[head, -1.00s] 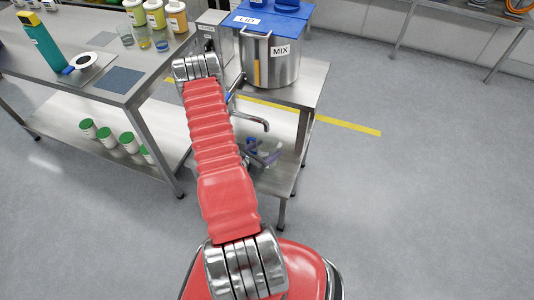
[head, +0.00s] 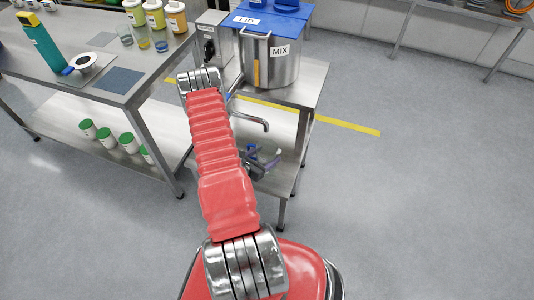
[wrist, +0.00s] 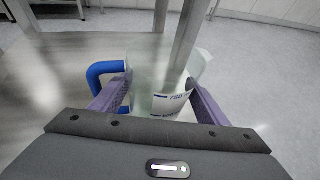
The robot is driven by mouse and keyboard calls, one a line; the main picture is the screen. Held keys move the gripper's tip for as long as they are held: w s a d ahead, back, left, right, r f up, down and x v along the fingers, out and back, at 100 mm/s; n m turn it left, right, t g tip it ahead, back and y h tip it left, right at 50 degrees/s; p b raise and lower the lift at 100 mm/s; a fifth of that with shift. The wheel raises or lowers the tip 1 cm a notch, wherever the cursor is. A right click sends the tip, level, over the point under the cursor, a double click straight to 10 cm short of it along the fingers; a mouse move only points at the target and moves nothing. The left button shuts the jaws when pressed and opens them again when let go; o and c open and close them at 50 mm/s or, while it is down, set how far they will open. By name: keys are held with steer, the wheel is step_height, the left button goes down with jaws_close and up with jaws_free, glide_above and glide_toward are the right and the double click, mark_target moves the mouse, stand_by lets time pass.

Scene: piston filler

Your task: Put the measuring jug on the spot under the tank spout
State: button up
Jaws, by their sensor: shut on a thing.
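The measuring jug (wrist: 172,101) is translucent with blue markings and a blue handle (wrist: 100,78) on its left. My gripper (wrist: 158,84) is shut on it, with one purple finger on each side. In the head view my gripper (head: 262,163) is small and partly hidden behind my red arm, below the tank spout (head: 256,122). The steel tank (head: 283,66), marked MIX, stands on top of a small steel stand. The spot under the spout cannot be made out, and I cannot tell whether the jug touches the lower shelf (head: 277,182).
A blue lid (head: 265,24) covers the tank. A steel stand leg (head: 293,168) is close to the right of my gripper. A workbench (head: 130,92) with bottles, beakers and a scale stands left. The floor right of the stand is clear.

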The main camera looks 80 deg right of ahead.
steer(key=shift+f, duration=0.1)
steer(key=o, duration=1.1)
steer(key=shift+o, duration=0.2)
steer(key=v, duration=1.2)
